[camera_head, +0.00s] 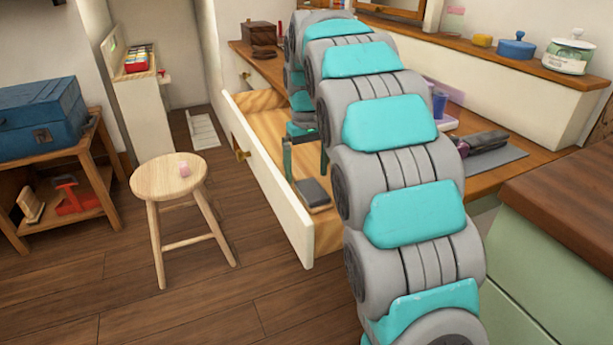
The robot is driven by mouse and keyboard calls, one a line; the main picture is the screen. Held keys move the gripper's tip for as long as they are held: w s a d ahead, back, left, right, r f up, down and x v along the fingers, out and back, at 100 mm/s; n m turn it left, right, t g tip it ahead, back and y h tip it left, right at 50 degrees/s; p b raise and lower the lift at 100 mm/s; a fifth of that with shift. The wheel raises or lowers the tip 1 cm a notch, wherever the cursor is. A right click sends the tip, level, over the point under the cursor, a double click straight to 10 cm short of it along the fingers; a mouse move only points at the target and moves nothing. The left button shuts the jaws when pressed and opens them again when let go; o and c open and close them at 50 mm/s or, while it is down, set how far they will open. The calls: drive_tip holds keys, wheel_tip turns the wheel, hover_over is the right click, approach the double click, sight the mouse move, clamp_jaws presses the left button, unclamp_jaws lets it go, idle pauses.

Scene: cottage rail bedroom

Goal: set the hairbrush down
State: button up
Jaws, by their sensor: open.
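My gripper (306,176) points down into the open drawer (262,172), its two fingers spread apart with nothing visible between them. A flat dark grey piece with a light edge (313,194) lies on the drawer floor, just below and slightly right of the fingertips. It may be the hairbrush, but its shape is too small and partly covered to be sure. A gap seems to show between it and the fingers. My arm hides the right part of the drawer.
A dark tool (482,142) lies on a grey mat (505,158) on the desk, right of my arm. A round stool (168,178) with a small pink item stands left of the drawer. A shelf (70,150) bears a blue chest (42,118). Open floor lies in front.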

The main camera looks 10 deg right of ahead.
sight(306, 181)
wheel_tip(306, 181, up, 10)
drive_tip(key=p, duration=0.1)
idle(0.4)
